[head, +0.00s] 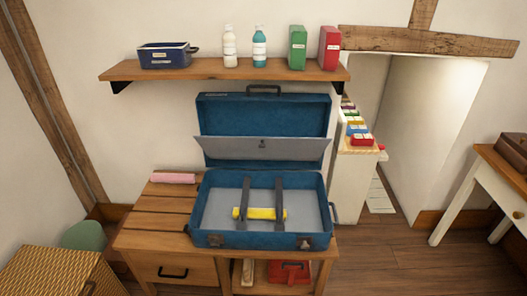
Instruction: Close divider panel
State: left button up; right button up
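A blue suitcase (190,208) lies open on a slatted wooden bench, its lid (265,112) raised against the wall side. A grey divider panel (230,148) with a small dark catch at its middle is raised and tilted across the front of the lid, above the back of the case. It does not cover the case's light grey base (218,207). A yellow rolled item (262,213) lies in the base, with two dark straps (279,197) running over it. Neither of my grippers is in view.
A pink roll (172,178) lies on the bench (152,219) left of the case. A wooden shelf (200,72) above holds a blue bin, two bottles and two boxes. A wicker chest (55,272) stands at lower left, a white-legged table (460,195) at right. Floor between is clear.

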aim_at(263, 153)
jog(key=i+j+z, duration=0.25)
jog(key=i, duration=0.3)
jog(key=i+j+z, duration=0.15)
jog(key=i+z, duration=0.15)
jog(key=i, duration=0.2)
